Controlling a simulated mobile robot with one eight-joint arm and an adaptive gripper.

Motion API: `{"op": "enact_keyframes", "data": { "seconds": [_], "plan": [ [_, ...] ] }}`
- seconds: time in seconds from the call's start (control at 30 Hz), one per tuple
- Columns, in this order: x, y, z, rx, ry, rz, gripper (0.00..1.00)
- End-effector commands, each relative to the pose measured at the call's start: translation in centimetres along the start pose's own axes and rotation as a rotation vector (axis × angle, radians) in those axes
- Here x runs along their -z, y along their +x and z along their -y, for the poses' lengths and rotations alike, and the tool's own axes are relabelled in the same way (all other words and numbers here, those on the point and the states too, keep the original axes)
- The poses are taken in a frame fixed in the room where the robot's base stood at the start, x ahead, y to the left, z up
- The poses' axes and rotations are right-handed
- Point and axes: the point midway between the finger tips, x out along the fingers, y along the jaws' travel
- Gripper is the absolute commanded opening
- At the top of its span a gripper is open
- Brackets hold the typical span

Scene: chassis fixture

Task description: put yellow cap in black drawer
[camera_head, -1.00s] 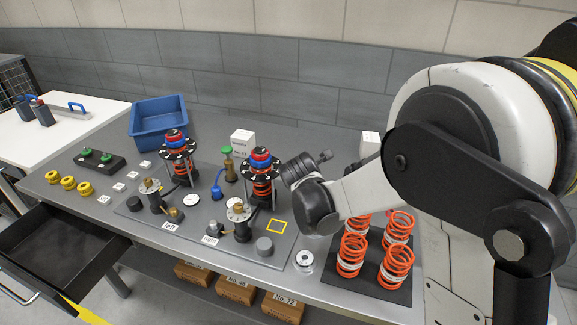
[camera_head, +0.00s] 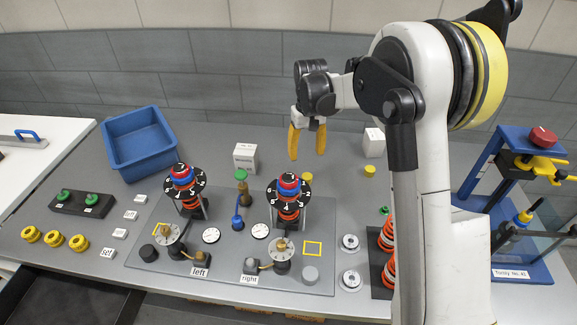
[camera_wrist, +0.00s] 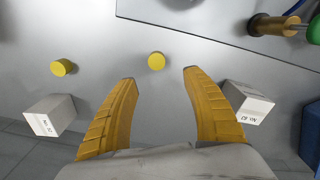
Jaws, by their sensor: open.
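My gripper (camera_head: 307,158) is open and empty, fingers pointing down above the back of the grey table. Its yellow fingers (camera_wrist: 161,85) also show in the wrist view. One small yellow cap (camera_head: 307,180) stands beneath and slightly right of the fingers in the head view; in the wrist view this cap (camera_wrist: 156,61) lies ahead of the gap between the fingertips. A second yellow cap (camera_head: 370,170) stands farther right; it also shows at left in the wrist view (camera_wrist: 62,67). The black drawer (camera_head: 75,303) is open at the lower left, partly cut off by the frame.
White boxes (camera_head: 245,158) (camera_head: 374,142) stand on either side of my gripper. Two spring assemblies (camera_head: 184,190) (camera_head: 289,197) stand on the plate in front. Several ridged yellow rings (camera_head: 54,239) and a blue bin (camera_head: 138,143) are left. A blue press stand (camera_head: 520,262) is right.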

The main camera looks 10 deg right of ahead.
Motion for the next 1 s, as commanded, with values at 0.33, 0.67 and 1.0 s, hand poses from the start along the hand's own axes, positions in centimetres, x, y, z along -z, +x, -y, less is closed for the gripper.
{"op": "enact_keyframes", "data": {
  "seconds": [0.33,0.67,1.0],
  "plan": [
    [0.1,4.7,-0.1,0.003,0.017,0.009,0.58],
    [-0.1,8.2,-0.3,0.003,0.016,0.007,0.58],
    [-0.2,11.1,-0.3,0.002,0.015,0.007,0.58]
  ]
}}
